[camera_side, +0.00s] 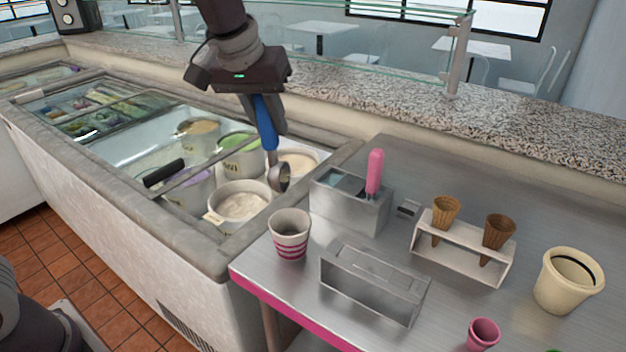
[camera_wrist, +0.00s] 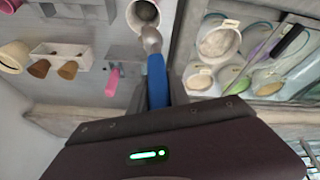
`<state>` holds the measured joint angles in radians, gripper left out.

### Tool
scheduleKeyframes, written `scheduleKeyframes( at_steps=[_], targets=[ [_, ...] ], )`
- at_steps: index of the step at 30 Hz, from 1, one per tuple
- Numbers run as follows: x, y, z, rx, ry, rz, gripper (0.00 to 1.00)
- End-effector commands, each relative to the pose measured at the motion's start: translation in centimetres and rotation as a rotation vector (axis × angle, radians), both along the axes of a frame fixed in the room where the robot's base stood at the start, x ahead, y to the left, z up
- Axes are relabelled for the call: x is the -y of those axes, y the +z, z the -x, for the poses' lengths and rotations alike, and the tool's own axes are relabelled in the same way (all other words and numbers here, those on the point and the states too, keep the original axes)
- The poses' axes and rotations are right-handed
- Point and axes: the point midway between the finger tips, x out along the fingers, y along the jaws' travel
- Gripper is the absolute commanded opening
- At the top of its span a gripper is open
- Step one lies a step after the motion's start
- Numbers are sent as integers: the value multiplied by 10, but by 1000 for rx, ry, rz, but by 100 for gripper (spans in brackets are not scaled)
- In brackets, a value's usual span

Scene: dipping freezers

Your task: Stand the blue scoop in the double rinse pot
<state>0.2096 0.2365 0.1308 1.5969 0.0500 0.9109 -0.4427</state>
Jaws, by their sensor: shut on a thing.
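My gripper (camera_side: 268,118) is shut on the blue handle of the blue scoop (camera_side: 267,135). The scoop hangs nearly upright, with its metal bowl down, over the freezer's right end beside the counter. In the wrist view the blue scoop (camera_wrist: 157,82) points away from my gripper, its metal head overlapping the paper cup's lower edge. The double rinse pot (camera_side: 349,212) is a steel box on the counter, right of the scoop. A pink-handled scoop (camera_side: 375,172) stands in its right part; the left part looks free of any scoop. The scoop is apart from the pot.
A pink-striped cup (camera_side: 289,235) stands left of the pot. A slotted steel box (camera_side: 375,285) is in front. A white cone stand (camera_side: 462,250) and cream bucket (camera_side: 569,280) are right. Ice cream tubs (camera_side: 238,205) sit in the freezer; a glass guard (camera_side: 400,12) runs behind.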

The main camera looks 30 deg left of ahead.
Motion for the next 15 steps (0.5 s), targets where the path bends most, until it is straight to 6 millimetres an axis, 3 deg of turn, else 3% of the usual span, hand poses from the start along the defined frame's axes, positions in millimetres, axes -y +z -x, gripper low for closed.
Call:
scheduleKeyframes(
  at_steps=[9,12,15],
  targets=[
    [-6,-13,-120,-15,-79,-63,0],
    [5,-22,-147,-15,-167,-80,0],
    [19,-30,-162,-15,-250,-90,0]
  ],
)
